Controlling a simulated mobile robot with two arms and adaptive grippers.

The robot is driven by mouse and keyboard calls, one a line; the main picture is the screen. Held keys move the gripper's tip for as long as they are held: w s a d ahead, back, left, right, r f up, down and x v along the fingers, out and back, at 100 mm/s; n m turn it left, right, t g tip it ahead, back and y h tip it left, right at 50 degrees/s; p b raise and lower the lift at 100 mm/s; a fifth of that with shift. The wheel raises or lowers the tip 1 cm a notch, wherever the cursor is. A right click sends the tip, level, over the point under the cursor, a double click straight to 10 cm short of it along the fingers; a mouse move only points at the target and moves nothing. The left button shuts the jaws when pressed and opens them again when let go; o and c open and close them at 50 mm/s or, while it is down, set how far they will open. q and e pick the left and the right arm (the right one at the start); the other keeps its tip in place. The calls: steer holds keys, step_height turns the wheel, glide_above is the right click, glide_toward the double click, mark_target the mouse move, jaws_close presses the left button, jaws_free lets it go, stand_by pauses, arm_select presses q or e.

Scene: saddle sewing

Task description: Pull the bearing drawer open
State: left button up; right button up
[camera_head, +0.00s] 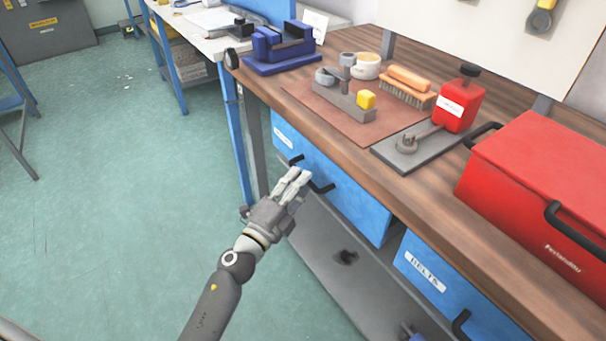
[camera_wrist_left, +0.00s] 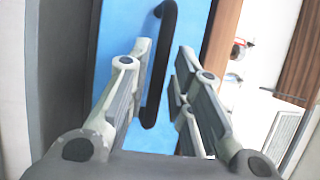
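The blue drawer (camera_head: 345,190) under the wooden bench has a black bar handle (camera_head: 322,187) and a white label (camera_head: 283,135) too small to read. Its front looks flush with the bench, with no visible gap. My left gripper (camera_head: 297,183) is at this handle and hides its middle. In the left wrist view, the gripper's two fingers (camera_wrist_left: 162,70) are apart, and the black handle (camera_wrist_left: 166,40) runs between them against the blue front (camera_wrist_left: 122,28). I cannot tell whether either finger touches it. My right gripper is in neither view.
A second blue drawer labelled BELTS (camera_head: 426,271) is to the right. A grey lower shelf (camera_head: 315,250) is below. On the bench are a red toolbox (camera_head: 530,165), a red can (camera_head: 460,105) and a blue vise (camera_head: 283,45).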

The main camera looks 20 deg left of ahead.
arm_select(q)
steer(key=shift+x, duration=1.05)
jaws_close()
